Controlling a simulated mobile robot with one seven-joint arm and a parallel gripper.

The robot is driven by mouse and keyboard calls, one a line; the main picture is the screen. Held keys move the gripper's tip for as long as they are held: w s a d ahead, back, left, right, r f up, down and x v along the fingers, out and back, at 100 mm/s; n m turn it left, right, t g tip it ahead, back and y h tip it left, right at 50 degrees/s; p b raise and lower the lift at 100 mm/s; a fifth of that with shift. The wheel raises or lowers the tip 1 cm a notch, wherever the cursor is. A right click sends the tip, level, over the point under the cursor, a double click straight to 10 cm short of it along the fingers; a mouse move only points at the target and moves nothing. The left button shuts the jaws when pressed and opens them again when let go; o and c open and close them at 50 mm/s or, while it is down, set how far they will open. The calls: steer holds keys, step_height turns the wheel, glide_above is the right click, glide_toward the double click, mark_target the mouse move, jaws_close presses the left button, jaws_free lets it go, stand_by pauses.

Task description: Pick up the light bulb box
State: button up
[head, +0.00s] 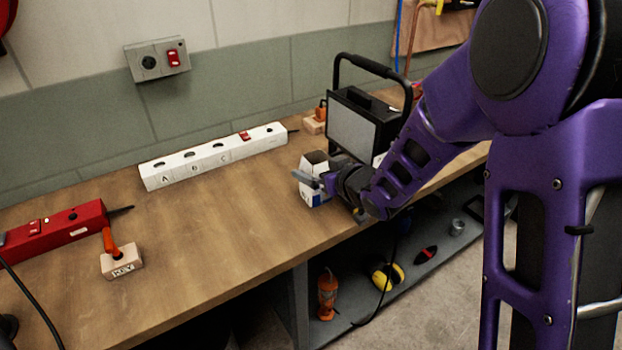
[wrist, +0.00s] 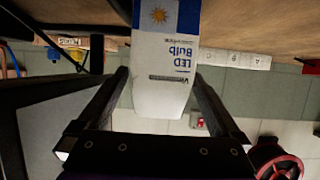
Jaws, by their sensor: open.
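The light bulb box (head: 312,197) is white and blue and stands on the workbench, in front of the work lamp. In the wrist view the box (wrist: 166,92) appears upside down, with "LED Bulb" lettering and a sun picture on it. My gripper (head: 308,180) is at the box in the head view, and part of the box is hidden behind it. In the wrist view my gripper (wrist: 160,76) is open, with one finger on each side of the box. Whether either finger touches the box I cannot tell.
A black work lamp (head: 354,127) stands close behind the box. A white power strip (head: 213,155) lies to the left, and a red power strip (head: 55,229) and KEY block (head: 121,262) lie further left. The wooden bench (head: 225,225) is clear between them. A lower shelf (head: 345,312) holds several items.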

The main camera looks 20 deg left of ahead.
steer(key=shift+w+a+f, duration=0.1)
steer(key=shift+a, duration=0.1)
steer(key=c, duration=1.2)
steer(key=shift+c, duration=0.2)
